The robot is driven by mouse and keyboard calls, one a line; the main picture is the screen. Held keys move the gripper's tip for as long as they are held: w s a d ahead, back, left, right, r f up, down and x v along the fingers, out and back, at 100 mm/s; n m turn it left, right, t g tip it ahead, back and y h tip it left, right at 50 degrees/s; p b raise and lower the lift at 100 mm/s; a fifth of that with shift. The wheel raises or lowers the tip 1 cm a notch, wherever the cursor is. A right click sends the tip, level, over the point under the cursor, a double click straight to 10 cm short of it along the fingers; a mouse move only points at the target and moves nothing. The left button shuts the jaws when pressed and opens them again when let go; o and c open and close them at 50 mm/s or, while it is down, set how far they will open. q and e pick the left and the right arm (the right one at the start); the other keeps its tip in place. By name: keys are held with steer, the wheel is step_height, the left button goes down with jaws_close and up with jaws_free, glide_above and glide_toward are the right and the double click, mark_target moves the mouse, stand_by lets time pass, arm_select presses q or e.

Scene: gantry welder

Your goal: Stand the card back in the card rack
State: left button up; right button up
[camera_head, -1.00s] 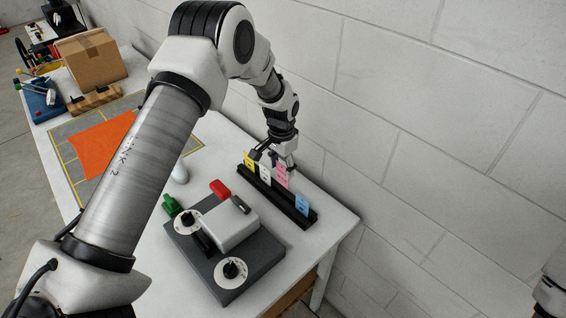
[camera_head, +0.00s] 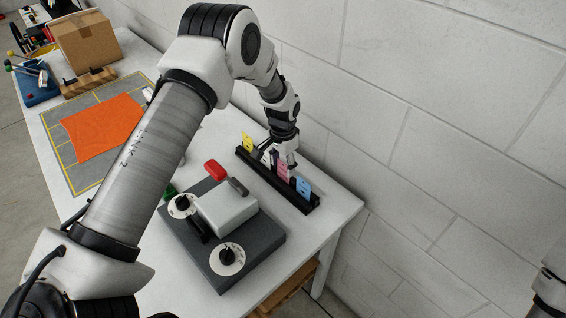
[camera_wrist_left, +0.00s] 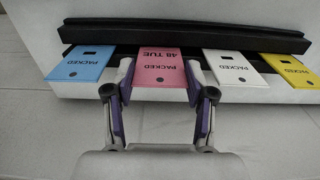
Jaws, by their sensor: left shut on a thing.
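The pink card (camera_head: 282,172), printed "PACKED" and "48 TUE", stands among the other cards in the black card rack (camera_head: 258,177). In the left wrist view, my left gripper (camera_wrist_left: 160,82) is shut on the pink card (camera_wrist_left: 161,64) by its two side edges. Its far edge meets the rack (camera_wrist_left: 185,34) much as its neighbours' do; the slot itself is hidden. In the head view, my left gripper (camera_head: 282,158) is above the rack. A blue card (camera_head: 304,187) stands on one side of the pink one; a white card (camera_head: 266,156) and a yellow card (camera_head: 247,141) on the other.
A dark control box (camera_head: 262,245) with dials and a grey block stands in front of the rack. A red object (camera_head: 215,169) lies close by. An orange sheet (camera_head: 100,127) and a cardboard box (camera_head: 88,42) are farther left. A block wall (camera_head: 450,120) rises behind the table.

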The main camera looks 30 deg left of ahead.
arm_select(q)
steer(key=shift+s+r, duration=0.1)
steer(key=o, duration=1.1)
steer(key=shift+o, duration=1)
step_height(320, 180, up, 12)
